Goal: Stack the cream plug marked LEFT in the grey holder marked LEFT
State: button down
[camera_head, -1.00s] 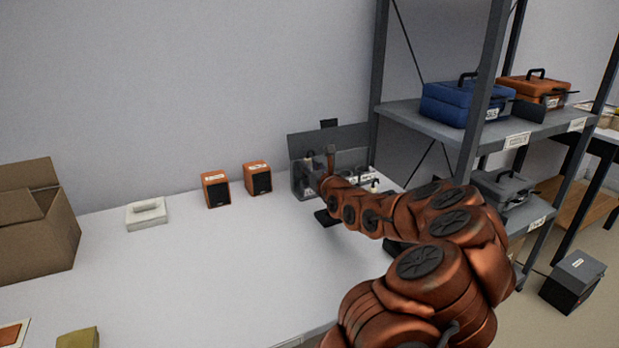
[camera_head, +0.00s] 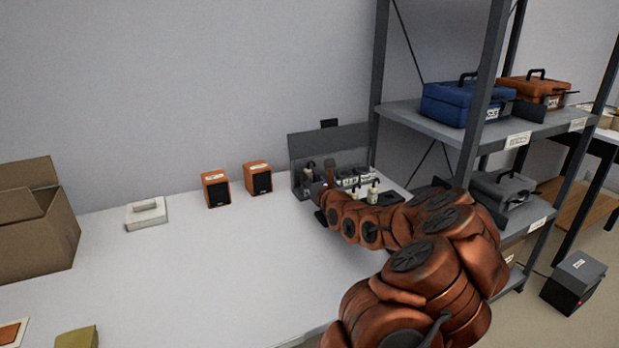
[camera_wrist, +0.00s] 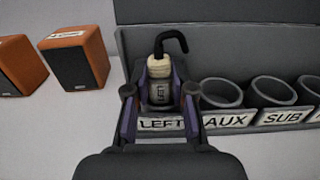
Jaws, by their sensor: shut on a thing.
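The cream plug (camera_wrist: 159,68) marked LEFT has a black hooked cable and stands upright between my gripper's fingers in the wrist view. My gripper (camera_wrist: 160,100) is shut on it. The plug is at the grey holder marked LEFT, whose label (camera_wrist: 160,124) shows just below it. The fingers hide most of that holder, so I cannot tell how deep the plug sits. In the head view my gripper is largely hidden by my arm, in front of the grey rack (camera_head: 338,139).
Holders marked AUX (camera_wrist: 221,92) and SUB (camera_wrist: 272,92) stand open to the right. Another cream plug (camera_head: 373,193) is at the rack's right. Two orange speakers (camera_head: 215,189) (camera_head: 257,178) stand left. The table's middle is clear; a shelf (camera_head: 440,122) rises at right.

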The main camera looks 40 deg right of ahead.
jog(key=shift+a+f, duration=0.1)
jog(key=shift+f, duration=0.65)
jog(key=c, duration=1)
grip_release()
jog(key=shift+a+f, duration=0.1)
jog(key=shift+f, duration=0.2)
jog(key=shift+c, duration=0.2)
jog(key=shift+o, duration=0.2)
jog(key=shift+f+g, duration=0.2)
jog(key=shift+g, duration=0.1)
jog(key=shift+f, duration=0.1)
jog(key=shift+r, duration=0.5)
jog(key=v, duration=0.6)
jog(key=r+v, duration=0.1)
jog(key=v, duration=0.2)
jog(key=shift+s+d, duration=0.25)
jog(key=shift+d, duration=0.1)
jog(key=shift+r+v, duration=0.25)
jog(key=shift+v, duration=1.05)
jog(key=shift+a, duration=0.1)
